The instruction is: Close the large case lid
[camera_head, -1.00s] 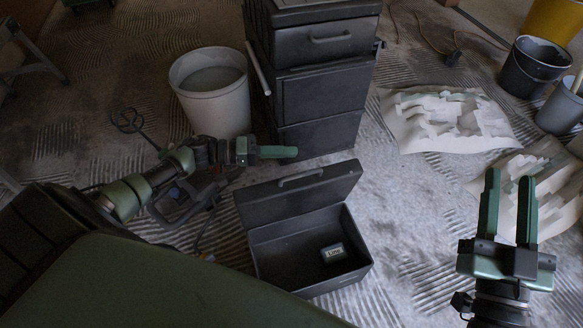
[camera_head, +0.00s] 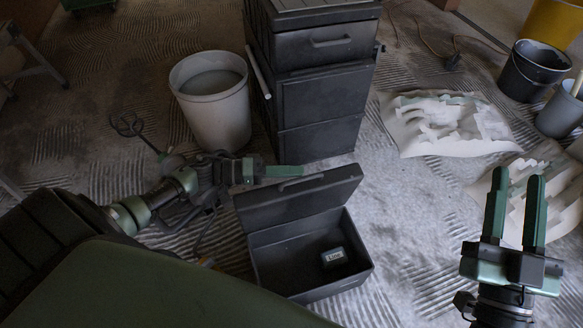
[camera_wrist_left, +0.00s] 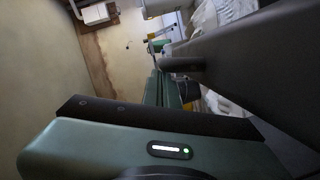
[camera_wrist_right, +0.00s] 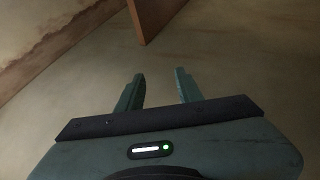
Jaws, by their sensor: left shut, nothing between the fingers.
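The large case (camera_head: 262,285) is a dark grey box on the floor with its lid (camera_head: 300,200) standing open, tilted up and back at the far side. A small dark box with a white label (camera_head: 334,257) lies inside. My left gripper (camera_head: 290,171) is shut and empty, just behind the lid's upper edge near its handle. The lid looms close beside the fingers in the left wrist view (camera_wrist_left: 245,60); whether they touch it I cannot tell. My right gripper (camera_head: 516,195) is open and empty, raised well to the right of the case; the right wrist view shows its spread fingers (camera_wrist_right: 158,90).
A tall dark drawer cabinet (camera_head: 322,100) stands close behind the case. A whitish bucket (camera_head: 213,115) stands left of it. A paddle mixer (camera_head: 135,128) is near my left arm.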

